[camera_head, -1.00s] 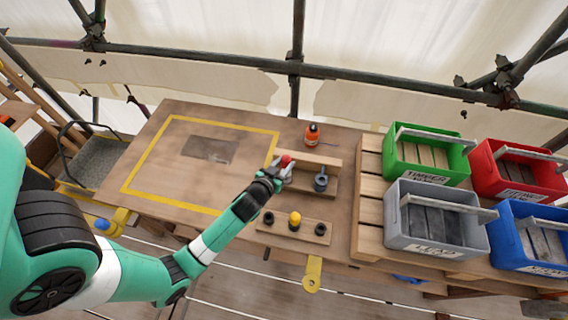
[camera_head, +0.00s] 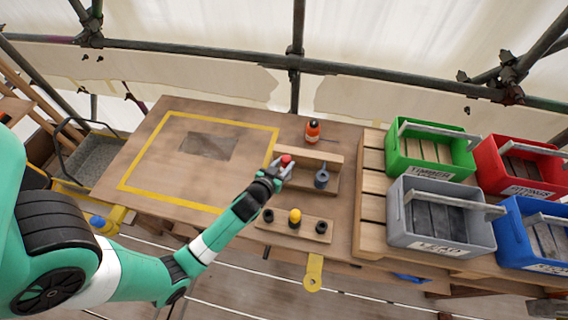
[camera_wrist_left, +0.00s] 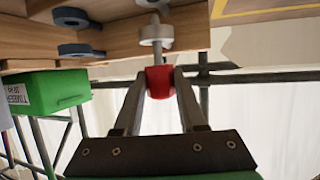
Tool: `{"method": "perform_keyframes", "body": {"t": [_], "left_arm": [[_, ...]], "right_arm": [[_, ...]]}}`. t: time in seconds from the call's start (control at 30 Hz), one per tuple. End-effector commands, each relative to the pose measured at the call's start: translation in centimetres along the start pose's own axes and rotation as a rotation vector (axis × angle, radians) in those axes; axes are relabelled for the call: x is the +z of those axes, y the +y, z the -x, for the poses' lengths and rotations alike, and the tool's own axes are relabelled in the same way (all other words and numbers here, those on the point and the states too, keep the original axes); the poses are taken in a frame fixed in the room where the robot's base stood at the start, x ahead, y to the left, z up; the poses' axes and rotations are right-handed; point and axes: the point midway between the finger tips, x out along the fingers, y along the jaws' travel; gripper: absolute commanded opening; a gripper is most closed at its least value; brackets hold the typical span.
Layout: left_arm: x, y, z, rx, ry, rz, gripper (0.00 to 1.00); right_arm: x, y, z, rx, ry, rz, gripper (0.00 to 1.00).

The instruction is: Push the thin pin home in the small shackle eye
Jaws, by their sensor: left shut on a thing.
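The thin pin has a red head (camera_head: 286,160), also seen in the left wrist view (camera_wrist_left: 159,82), and a grey shank (camera_wrist_left: 163,56). My left gripper (camera_head: 282,170) is shut on the red head, one finger on each side in the wrist view (camera_wrist_left: 160,80). The shank runs from the head to a pale grey ring, the small eye (camera_wrist_left: 155,33), on the wooden stand (camera_head: 315,156). The shank appears to enter the ring, with bare length between ring and head. How deep it sits is unclear. A larger dark grey eye (camera_head: 321,179) stands to the right. My right gripper is out of view.
A wooden block (camera_head: 275,229) in front holds a yellow-headed piece (camera_head: 295,216) between dark rings. An orange bottle (camera_head: 312,132) stands behind the stand. Green (camera_head: 425,172), grey (camera_head: 430,249), red and blue bins stand right. The yellow-outlined area (camera_head: 160,150) at left is mostly clear.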

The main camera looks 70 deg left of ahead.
Motion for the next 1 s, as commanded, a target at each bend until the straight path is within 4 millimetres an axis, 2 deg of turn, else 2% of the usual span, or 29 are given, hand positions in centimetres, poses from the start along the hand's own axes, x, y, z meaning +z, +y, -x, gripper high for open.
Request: {"method": "perform_keyframes", "body": {"t": [1.0], "left_arm": [[2.5,0.0,-1.0,0.000,0.001,0.000,0.00]], "right_arm": [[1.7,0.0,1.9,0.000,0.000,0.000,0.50]]}}
